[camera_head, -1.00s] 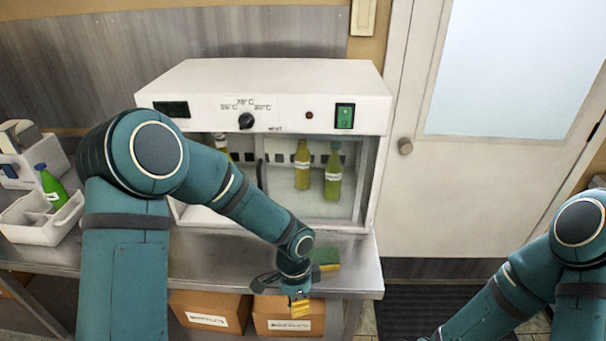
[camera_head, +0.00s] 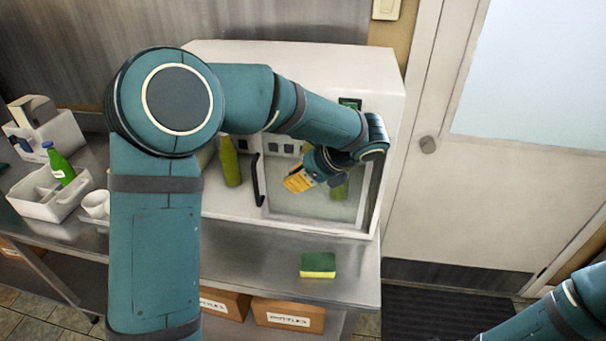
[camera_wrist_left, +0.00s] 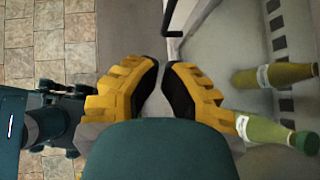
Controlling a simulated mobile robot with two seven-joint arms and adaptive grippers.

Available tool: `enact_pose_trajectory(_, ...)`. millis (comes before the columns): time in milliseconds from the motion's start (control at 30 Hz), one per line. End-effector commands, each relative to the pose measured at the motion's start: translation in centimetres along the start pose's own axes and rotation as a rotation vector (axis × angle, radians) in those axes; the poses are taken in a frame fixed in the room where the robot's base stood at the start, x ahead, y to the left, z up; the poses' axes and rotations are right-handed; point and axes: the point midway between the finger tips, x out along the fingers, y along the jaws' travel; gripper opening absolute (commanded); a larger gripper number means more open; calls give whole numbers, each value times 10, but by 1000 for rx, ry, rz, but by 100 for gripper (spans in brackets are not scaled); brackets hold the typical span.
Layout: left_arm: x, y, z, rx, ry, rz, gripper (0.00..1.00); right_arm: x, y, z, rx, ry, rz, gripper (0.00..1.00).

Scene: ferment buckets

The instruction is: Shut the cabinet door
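The white cabinet (camera_head: 385,85) stands on the metal bench. A clear pane with a black upright handle (camera_head: 257,180) spans the right part of its front. The handle also shows beyond my fingertips in the wrist view (camera_wrist_left: 173,33). A green bottle (camera_head: 231,162) stands left of the handle. Two bottles show at the right in the wrist view, the upper one (camera_wrist_left: 275,75) and the lower one (camera_wrist_left: 270,131). My left gripper (camera_head: 291,184) is in front of the pane, right of the handle. Its yellow fingers (camera_wrist_left: 161,66) are nearly together and hold nothing. My right gripper is out of view.
A green and yellow sponge (camera_head: 318,265) lies on the bench (camera_head: 245,250) in front of the cabinet. A white caddy (camera_head: 40,200) with a green bottle and a white mug (camera_head: 96,204) are at the left. A room door (camera_head: 425,210) stands at the right.

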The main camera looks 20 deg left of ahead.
Motion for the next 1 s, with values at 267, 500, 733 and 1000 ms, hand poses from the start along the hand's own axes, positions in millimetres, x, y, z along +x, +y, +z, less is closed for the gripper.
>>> enact_pose_trajectory(267, 57, 1, -1, -1, 0, 4, 0, 7, 3, 4, -2, -7, -1, 94)
enact_pose_trajectory(500, 77, 0, 22, -3, 2, 1, 0, 8, 3, 4, -2, -8, -1, 94)
enact_pose_trajectory(733, 83, 0, 28, -1, 2, 0, 0, 8, 3, 4, -2, -8, -1, 94)
enact_pose_trajectory(1000, 83, 0, 28, -1, 2, 0, 0, 8, 3, 4, -2, -8, -1, 94)
